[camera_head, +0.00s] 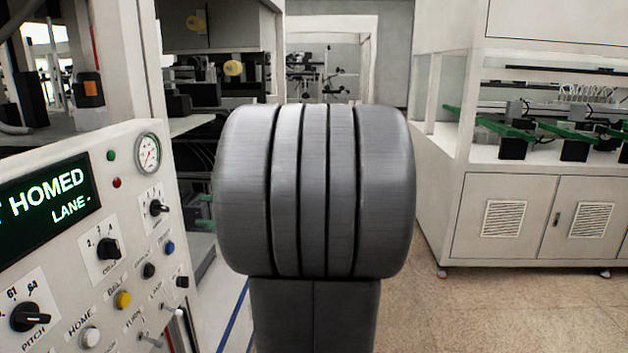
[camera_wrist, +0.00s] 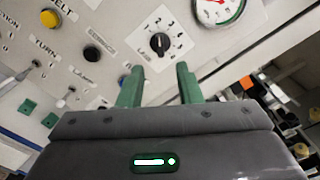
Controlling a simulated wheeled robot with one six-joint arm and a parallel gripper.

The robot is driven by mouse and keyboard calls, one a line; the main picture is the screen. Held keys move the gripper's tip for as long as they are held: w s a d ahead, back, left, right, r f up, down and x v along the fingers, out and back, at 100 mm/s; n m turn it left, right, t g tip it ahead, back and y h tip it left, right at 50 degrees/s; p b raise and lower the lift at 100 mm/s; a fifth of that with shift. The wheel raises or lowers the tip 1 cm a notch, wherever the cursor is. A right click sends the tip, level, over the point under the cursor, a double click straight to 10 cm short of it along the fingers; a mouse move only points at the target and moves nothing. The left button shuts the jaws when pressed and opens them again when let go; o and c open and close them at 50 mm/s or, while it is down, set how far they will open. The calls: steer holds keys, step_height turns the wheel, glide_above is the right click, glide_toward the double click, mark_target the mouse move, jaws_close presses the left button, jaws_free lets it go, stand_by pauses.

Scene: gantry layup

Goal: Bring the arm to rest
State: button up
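My gripper (camera_wrist: 158,78) shows in the wrist view as two green fingers standing apart, with nothing between them. It faces the light grey control panel (camera_wrist: 110,25), and a rotary knob (camera_wrist: 160,43) lies beyond the fingertips. I cannot tell whether the fingers touch the panel. In the head view my own dark grey arm link (camera_head: 315,190) fills the middle and hides what is behind it. The gripper does not show there.
The control panel (camera_head: 130,215) stands close at the left in the head view, with knobs, buttons, a gauge (camera_head: 148,153) and a display (camera_head: 45,205) reading "HOMED" and "LANE -", cut off at the left. A white machine cabinet (camera_head: 530,215) stands at the right. Tiled floor (camera_head: 520,310) lies clear before it.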

glide_toward(166, 210)
steer(key=a+p, duration=0.1)
steer(key=a, duration=0.7)
steer(key=shift+w+a+r+p, duration=0.2)
steer(key=shift+w+p, duration=0.05)
steer(key=shift+p, duration=0.15)
steer(key=shift+w+a+f+n+b, duration=0.1)
steer(key=shift+f+n+b, duration=0.25)
steer(key=shift+b, duration=0.4)
steer(key=shift+n+b, duration=0.85)
steer(key=n+b, duration=0.3)
steer(key=n, duration=0.1)
steer(key=shift+r, duration=0.1)
steer(key=shift+d+n+b, duration=0.3)
steer(key=shift+n+b, duration=0.05)
steer(key=shift+n, duration=0.05)
steer(key=d, duration=0.6)
steer(key=shift+s+d+r, duration=0.2)
steer(key=shift+s+d, duration=0.15)
steer(key=shift+d, duration=0.05)
steer(key=shift+f, duration=0.1)
